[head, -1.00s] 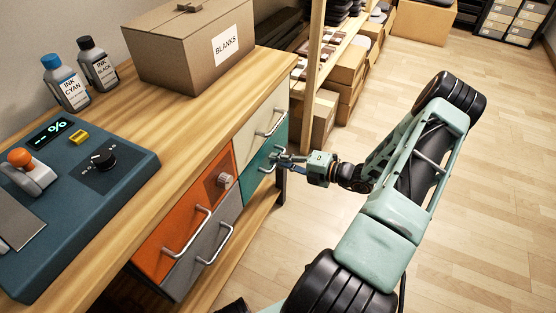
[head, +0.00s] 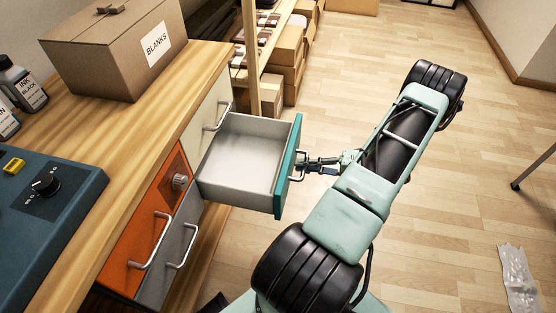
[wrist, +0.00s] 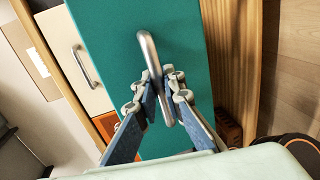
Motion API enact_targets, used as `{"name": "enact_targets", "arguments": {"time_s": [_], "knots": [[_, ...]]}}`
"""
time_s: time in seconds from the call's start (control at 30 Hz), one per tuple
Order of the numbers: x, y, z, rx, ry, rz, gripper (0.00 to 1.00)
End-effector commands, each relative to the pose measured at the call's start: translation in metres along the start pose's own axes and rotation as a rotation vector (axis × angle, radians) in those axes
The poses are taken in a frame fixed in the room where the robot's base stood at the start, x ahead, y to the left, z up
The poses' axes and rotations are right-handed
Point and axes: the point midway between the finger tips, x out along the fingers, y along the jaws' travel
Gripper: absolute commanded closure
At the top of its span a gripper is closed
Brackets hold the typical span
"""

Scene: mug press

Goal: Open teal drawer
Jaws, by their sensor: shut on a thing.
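The teal drawer (head: 287,168) is pulled well out of the cabinet under the wooden bench. Its grey inside is in view and looks empty. My gripper (head: 304,167) is at the drawer's front, on its right side in the head view. In the wrist view the teal front (wrist: 190,55) fills the middle, with a silver bar handle (wrist: 149,50) on it. My gripper's two fingers (wrist: 163,97) are closed around the lower part of that handle.
An orange drawer (head: 140,235), a grey drawer (head: 172,255) and a cream drawer (head: 209,120) beside it are shut. A BLANKS box (head: 120,50) stands on the bench. Open wooden floor (head: 440,190) lies to the right. A clear plastic wrapper (head: 516,275) lies on it.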

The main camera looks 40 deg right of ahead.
Motion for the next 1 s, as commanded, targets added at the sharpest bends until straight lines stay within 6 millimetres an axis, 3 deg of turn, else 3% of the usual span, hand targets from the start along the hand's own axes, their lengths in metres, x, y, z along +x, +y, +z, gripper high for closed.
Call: {"name": "enact_targets", "arguments": {"time_s": [0.1, 0.3, 0.77, 0.8, 0.93, 1.0], "knots": [[-0.023, -0.007, -0.001, 0.0, 0.0, 0.0, 1.0], [-0.045, -0.01, -0.001, 0.0, 0.002, 0.001, 1.0], [-0.052, -0.011, -0.001, 0.001, 0.002, 0.001, 1.0], [-0.052, -0.011, -0.001, 0.0, 0.002, 0.001, 0.89], [-0.051, -0.011, 0.0, 0.0, 0.002, 0.001, 0.75], [-0.051, -0.011, 0.0, 0.0, 0.001, 0.001, 0.73]]}}
